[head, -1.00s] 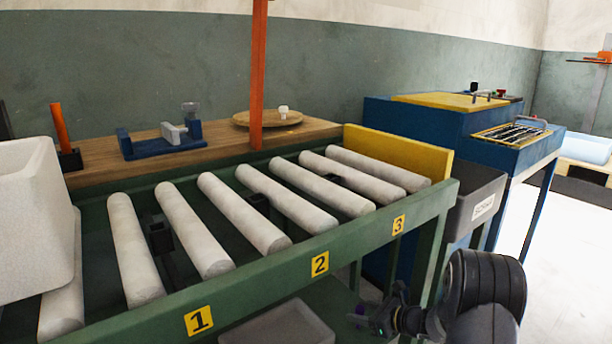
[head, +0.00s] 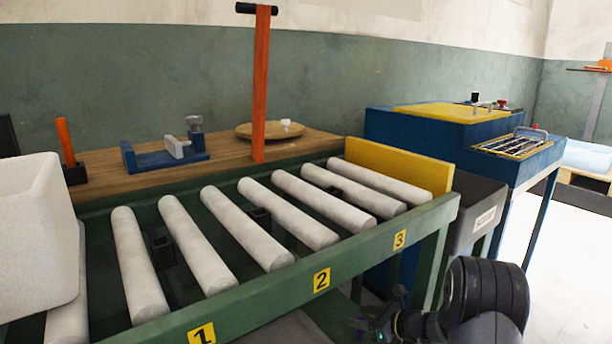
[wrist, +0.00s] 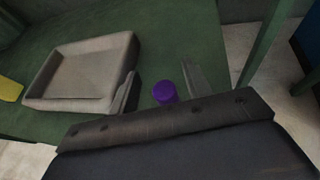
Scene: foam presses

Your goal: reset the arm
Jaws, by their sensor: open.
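My gripper (wrist: 160,92) shows in the wrist view with its two fingers apart. A small purple round object (wrist: 165,93) appears between the fingers, over a green surface; I cannot tell whether it touches them. In the head view my arm is folded low at the bottom right, in front of the conveyor, and its dark wrist (head: 390,318) is partly cut off by the lower edge.
A grey shallow tray (wrist: 85,75) lies on the green surface (wrist: 185,30). The roller conveyor (head: 365,262) carries tags 1, 2 and 3, with a white bin (head: 35,235) at left. A grey scrap bin (head: 480,210) and blue press (head: 410,140) stand right.

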